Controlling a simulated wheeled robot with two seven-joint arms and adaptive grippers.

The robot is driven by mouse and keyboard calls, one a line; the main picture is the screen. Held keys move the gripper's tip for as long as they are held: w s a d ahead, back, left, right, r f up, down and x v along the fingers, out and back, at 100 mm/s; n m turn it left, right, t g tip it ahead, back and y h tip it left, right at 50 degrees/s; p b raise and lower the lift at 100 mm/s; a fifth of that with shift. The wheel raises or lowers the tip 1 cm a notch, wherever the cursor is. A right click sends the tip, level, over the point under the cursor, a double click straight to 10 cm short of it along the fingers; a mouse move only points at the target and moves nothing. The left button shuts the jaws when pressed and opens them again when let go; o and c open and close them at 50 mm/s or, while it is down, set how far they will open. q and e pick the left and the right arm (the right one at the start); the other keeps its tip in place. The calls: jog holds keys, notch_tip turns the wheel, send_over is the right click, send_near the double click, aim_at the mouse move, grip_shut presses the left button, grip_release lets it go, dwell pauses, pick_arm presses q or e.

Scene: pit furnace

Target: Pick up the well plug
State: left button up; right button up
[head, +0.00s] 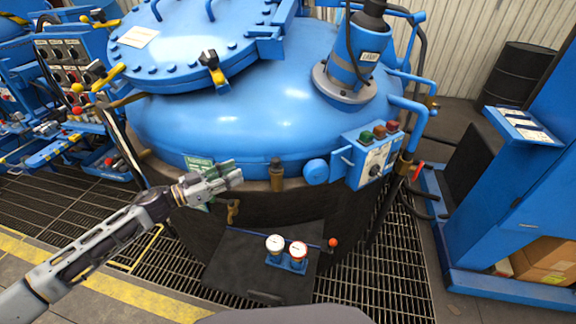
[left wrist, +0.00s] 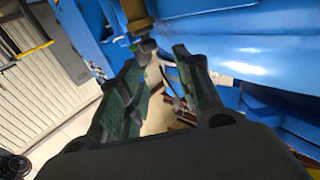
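What looks like the well plug is a dark knob (head: 276,163) on top of a short bronze-brown cylinder (head: 277,182) at the blue vessel's front rim. My left gripper (head: 236,175) comes in from the left and points at it, with a small gap left of it. In the left wrist view the two green-padded fingers (left wrist: 160,58) stand apart with nothing held. The dark knob (left wrist: 145,45) and the brass-coloured cylinder (left wrist: 137,18) show beyond the fingertips, at the top. The knob lines up with the space between them, nearer the left finger. My right gripper is not in view.
The blue vessel (head: 230,115) fills the space behind the plug. A control box (head: 368,160) with buttons stands to its right, and a blue round knob (head: 316,172) is closer. Two gauges (head: 286,250) sit below. A brass valve (head: 232,210) hangs under my left gripper.

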pick_arm(q)
jog(key=shift+s+d+f+g, duration=0.3)
jog(key=shift+s+d, duration=0.15)
jog(key=shift+d, duration=0.25)
send_near(276, 159)
jog(key=shift+f+x, duration=0.5)
jog(key=shift+x, duration=1.75)
jog(key=shift+w, duration=0.1)
jog(key=shift+d, duration=0.15)
jog(key=shift+x, duration=2.5)
jog(key=shift+r, duration=0.2)
jog(key=c, duration=0.5)
